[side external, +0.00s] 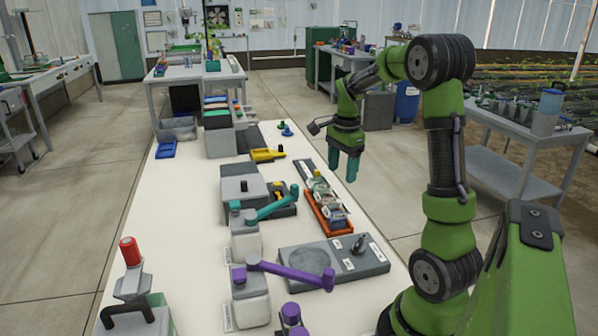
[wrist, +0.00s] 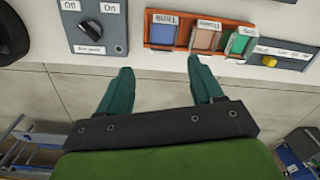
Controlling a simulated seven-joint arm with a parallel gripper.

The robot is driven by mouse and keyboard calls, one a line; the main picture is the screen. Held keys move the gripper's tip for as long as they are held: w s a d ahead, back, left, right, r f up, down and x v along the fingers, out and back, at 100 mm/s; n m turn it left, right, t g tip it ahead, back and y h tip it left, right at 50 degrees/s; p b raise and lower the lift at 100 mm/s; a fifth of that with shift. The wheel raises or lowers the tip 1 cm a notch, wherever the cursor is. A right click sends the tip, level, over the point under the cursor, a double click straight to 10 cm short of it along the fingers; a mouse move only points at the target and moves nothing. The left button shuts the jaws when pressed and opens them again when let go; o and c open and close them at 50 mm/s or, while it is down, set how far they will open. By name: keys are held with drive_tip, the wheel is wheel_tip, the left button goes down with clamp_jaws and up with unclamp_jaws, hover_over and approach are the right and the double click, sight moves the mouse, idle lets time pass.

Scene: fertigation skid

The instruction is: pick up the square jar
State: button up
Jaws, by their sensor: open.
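My gripper (side external: 342,172) is open and empty, pointing down in the air beyond the bench's right edge. In the wrist view its teal fingertips (wrist: 160,68) are spread over the floor, with nothing between them. An orange tray (wrist: 184,18) lies ahead of the fingers at the top of that view. It holds small labelled square-looking containers: a blue one (wrist: 163,34), a reddish-brown one (wrist: 206,39) and a green one (wrist: 240,42). The tray also shows on the bench in the side view (side external: 322,222). I cannot tell which container is the square jar.
The white bench (side external: 190,235) carries a grey plate with a knob (side external: 330,262), a teal lever (side external: 278,204), a purple lever (side external: 290,273) and a yellow-handled part (side external: 266,155). A grey switch panel (wrist: 92,25) sits left of the tray in the wrist view.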

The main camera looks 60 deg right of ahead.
sight(337, 214)
drive_tip(key=f+m, duration=0.1)
drive_tip(key=f, duration=0.2)
drive_tip(key=f+m, duration=0.1)
drive_tip(key=f, duration=0.3)
drive_tip(key=f+m, duration=0.1)
drive_tip(key=f, duration=0.2)
drive_tip(key=shift+d+f, duration=0.2)
drive_tip(key=shift+d, duration=0.15)
drive_tip(key=shift+w+f, duration=0.15)
drive_tip(key=shift+f, duration=1.25)
drive_tip(key=shift+w+f, duration=0.15)
drive_tip(key=shift+f, duration=1.2)
drive_tip(key=c, duration=0.8)
drive_tip(key=shift+r, duration=0.1)
